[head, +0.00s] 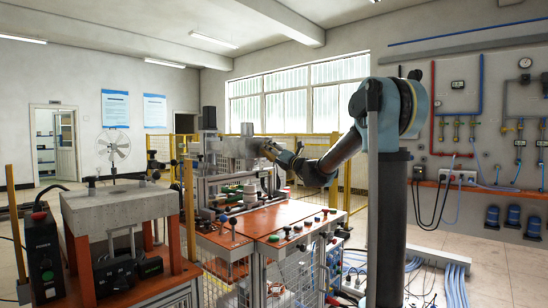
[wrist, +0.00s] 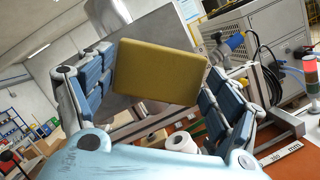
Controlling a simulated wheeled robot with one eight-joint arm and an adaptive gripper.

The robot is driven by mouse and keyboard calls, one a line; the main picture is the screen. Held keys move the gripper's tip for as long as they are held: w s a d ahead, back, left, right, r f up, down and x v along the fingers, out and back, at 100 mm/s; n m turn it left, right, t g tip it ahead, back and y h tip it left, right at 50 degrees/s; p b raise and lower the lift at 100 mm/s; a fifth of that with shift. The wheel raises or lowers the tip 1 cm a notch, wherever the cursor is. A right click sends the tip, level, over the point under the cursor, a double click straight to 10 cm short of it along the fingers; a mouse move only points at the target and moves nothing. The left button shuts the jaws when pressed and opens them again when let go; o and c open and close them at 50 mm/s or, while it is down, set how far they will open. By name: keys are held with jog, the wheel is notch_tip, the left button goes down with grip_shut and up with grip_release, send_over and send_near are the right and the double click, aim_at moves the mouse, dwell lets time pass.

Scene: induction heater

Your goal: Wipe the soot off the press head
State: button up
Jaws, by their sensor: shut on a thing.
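My gripper (wrist: 160,68) is shut on a yellow sponge (wrist: 158,75), which sits between its blue-padded fingers in the wrist view. Behind the sponge is a broad grey metal surface (wrist: 150,30), which may be part of the press; I cannot tell whether the sponge touches it. In the head view, my gripper (head: 272,150) is at the upper right of the machine on the orange bench (head: 285,222). The sponge is too small to make out there. I cannot clearly pick out the press head or any soot on it.
A white roll (wrist: 182,142) lies below the sponge.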

jog(key=shift+w+a, duration=0.65)
jog(key=shift+a, duration=0.05)
dwell(0.8)
jog(key=shift+w+d, duration=1.3)
jog(key=shift+w, duration=0.2)
jog(key=shift+a, duration=0.1)
jog(key=shift+s+a, duration=1.45)
jog(key=shift+c, duration=0.9)
jog(key=s+d, duration=0.3)
jog(key=d, duration=0.2)
jog(key=shift+s, duration=0.3)
